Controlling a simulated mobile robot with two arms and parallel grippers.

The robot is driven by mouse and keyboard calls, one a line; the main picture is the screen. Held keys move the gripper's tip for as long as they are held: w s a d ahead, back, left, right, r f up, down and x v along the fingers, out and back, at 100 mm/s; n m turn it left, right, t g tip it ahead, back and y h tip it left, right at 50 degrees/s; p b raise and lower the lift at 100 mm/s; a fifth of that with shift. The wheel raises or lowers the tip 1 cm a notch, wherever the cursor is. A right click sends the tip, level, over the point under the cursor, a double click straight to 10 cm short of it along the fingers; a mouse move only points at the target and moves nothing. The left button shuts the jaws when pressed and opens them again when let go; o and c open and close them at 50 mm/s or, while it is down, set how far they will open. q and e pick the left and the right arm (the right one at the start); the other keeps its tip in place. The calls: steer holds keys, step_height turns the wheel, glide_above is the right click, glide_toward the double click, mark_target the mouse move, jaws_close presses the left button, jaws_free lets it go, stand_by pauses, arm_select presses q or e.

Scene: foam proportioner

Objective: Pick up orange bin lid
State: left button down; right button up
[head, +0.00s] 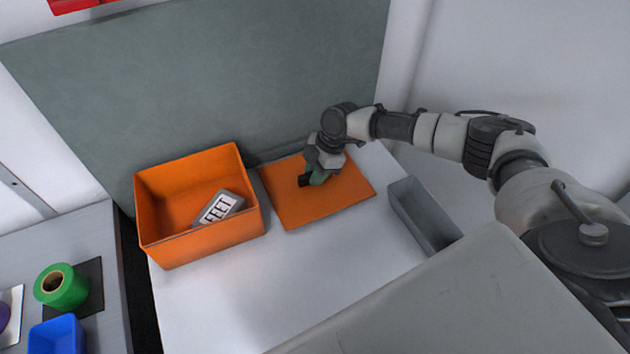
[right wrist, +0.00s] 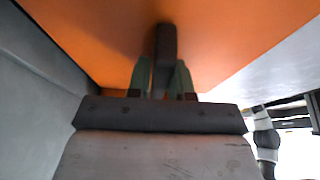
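The orange bin lid (head: 318,204) lies flat on the white worktop, just right of the open orange bin (head: 201,239). My right gripper (head: 312,181) is down at the middle of the lid. In the right wrist view the lid's orange face (right wrist: 100,45) fills the top, and a dark handle (right wrist: 165,48) stands out from it. The green fingers of my right gripper (right wrist: 163,75) are on either side of this handle, very close to it. Whether they press on it cannot be told. My left gripper is not in view.
A grey tray (head: 424,216) stands right of the lid. A grey labelled block (head: 219,208) lies in the bin. A green roll (head: 61,287) and a blue box (head: 57,337) are on the left bench. A grey wall panel (head: 210,80) rises behind. The front worktop is clear.

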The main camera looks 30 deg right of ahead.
jaws_close()
steer(key=shift+r, duration=0.1)
